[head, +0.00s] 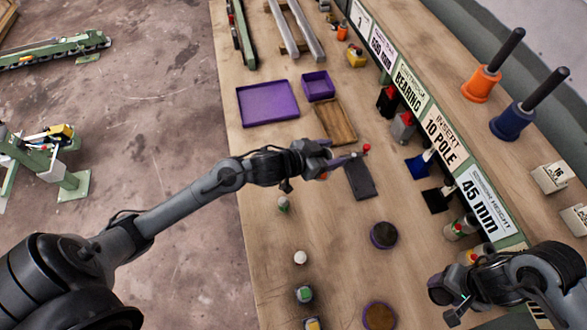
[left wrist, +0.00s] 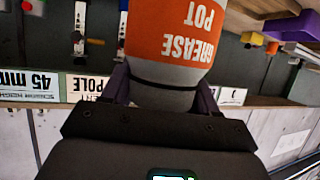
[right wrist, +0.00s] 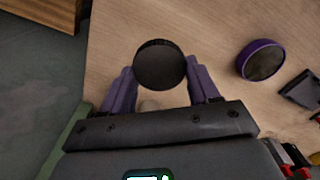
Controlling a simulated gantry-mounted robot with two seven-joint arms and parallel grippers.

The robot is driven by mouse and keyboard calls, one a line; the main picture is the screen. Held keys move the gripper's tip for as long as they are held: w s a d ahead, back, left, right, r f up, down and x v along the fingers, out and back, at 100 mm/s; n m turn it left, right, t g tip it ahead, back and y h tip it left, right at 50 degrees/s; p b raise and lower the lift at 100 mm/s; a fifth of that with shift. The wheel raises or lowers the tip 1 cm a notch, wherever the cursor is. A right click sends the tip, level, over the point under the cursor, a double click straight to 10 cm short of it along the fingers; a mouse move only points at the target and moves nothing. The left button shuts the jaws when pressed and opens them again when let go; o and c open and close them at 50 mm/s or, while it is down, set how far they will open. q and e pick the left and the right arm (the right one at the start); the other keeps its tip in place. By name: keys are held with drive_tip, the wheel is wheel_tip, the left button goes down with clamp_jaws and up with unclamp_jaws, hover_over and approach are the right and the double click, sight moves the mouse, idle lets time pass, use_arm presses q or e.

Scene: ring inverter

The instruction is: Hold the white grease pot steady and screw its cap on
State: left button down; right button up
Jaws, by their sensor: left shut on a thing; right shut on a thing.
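The white grease pot (left wrist: 160,72) with its orange label fills the upper middle of the left wrist view, its lettering upside down in that picture. My left gripper (head: 343,152) is shut on it, one purple finger on each side; the pot's mouth is out of frame. In the head view this gripper is above the bench, and the pot is mostly hidden there. In the right wrist view a round black cap (right wrist: 160,65) sits between the purple fingertips of my right gripper (right wrist: 160,82), which is shut on it. Cap and pot are apart.
The wooden bench holds a purple tray (head: 267,103), a small purple box (head: 318,86), a wooden tray (head: 336,121) and a purple-rimmed dark disc (head: 383,235). Several small bottles stand near the bench's left edge. A labelled shelf (head: 440,135) runs along the right.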

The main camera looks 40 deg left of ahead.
sight(444, 291)
idle(0.4)
